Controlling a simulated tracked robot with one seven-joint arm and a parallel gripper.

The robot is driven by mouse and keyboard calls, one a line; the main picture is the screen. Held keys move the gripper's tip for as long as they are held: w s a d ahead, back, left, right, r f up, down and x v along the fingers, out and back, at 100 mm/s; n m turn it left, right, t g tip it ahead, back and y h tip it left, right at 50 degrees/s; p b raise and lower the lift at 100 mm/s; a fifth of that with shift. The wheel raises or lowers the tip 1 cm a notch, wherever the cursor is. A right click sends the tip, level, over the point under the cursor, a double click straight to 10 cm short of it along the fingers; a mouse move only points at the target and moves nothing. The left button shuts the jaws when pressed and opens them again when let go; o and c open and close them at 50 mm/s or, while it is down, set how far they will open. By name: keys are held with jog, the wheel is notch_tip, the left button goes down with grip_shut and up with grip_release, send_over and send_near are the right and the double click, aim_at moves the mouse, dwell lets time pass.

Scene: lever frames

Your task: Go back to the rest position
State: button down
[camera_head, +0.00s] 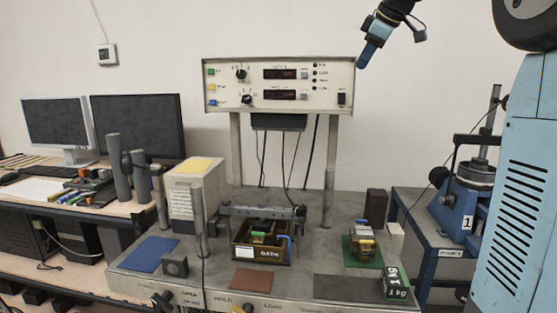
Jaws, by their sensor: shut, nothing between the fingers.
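My gripper (368,54) is at the top right, in the air beside the upper right corner of the control panel box. It points down and to the left, its blue fingers are shut, and nothing is held in them. The control panel box (280,84), with dark displays and knobs, stands on posts above the grey workbench (220,284). On the bench, a frame with a grey crossbar (258,211) stands over a brown tray (247,254) holding small parts.
A blue mat (149,254), a red-brown mat (252,279) and a green mat (357,257) lie on the bench. Monitors (138,124) stand at left. A blue machine (463,196) stands at right.

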jog(key=s+a+f+m+h, duration=0.1)
jog(key=s+f+m, duration=0.5)
jog(key=s+f, duration=0.8)
jog(key=s+a+f+m+g+h, duration=0.1)
jog(key=s+f+m, duration=0.5)
jog(key=s+f, duration=0.9)
jog(key=s+h, duration=0.1)
jog(key=s, duration=0.3)
jog(key=shift+s+a+f+m, duration=0.15)
jog(key=shift+s+f+m, duration=0.05)
jog(key=shift+m, duration=0.2)
